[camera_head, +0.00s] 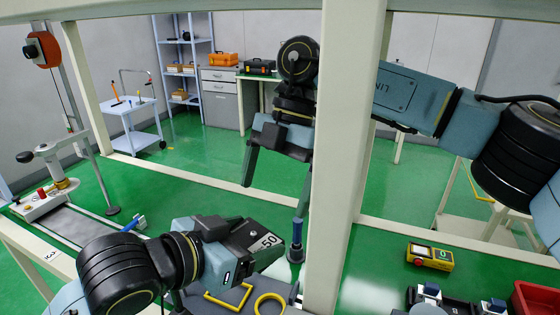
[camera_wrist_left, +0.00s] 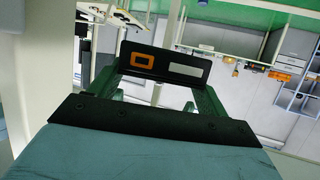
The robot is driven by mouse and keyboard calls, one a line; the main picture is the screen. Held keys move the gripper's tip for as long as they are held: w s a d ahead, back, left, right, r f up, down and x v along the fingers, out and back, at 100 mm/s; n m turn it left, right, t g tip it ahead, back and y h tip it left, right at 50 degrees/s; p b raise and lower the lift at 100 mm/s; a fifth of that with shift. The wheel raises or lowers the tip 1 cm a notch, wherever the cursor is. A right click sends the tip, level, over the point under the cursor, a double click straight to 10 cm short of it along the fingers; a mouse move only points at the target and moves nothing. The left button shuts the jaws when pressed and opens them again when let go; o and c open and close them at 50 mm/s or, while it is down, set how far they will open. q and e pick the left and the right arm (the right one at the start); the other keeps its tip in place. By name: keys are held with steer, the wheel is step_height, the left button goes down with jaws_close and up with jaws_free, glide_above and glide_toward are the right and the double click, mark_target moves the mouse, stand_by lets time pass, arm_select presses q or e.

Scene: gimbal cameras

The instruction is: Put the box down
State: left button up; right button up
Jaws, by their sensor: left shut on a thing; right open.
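A dark box (camera_head: 266,242) with a white label reading "50" is in my left gripper (camera_head: 246,250), low in the head view. The left wrist view shows the box (camera_wrist_left: 190,69) as a black face with an orange square and a pale label. The left gripper's fingers (camera_wrist_left: 165,95) are shut on it from either side. In the head view the fingers are mostly hidden, and I cannot tell whether the box touches anything below. My right gripper (camera_head: 277,190) hangs above and behind it, fingers down, open and empty.
A pale upright post (camera_head: 345,150) stands right of the box. A blue-handled tool (camera_head: 297,235) stands close beside the box. A yellow ring (camera_head: 270,304) and yellow bracket (camera_head: 230,300) lie below. A yellow meter (camera_head: 430,256) and red bin (camera_head: 535,300) are at right.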

mark_target(254, 243)
steer(key=x, duration=0.7)
steer(key=shift+f, duration=0.2)
steer(key=shift+s, duration=0.15)
steer(key=shift+a, duration=0.1)
steer(key=c, duration=0.7)
steer(key=o, duration=0.7)
steer(key=shift+r, duration=0.1)
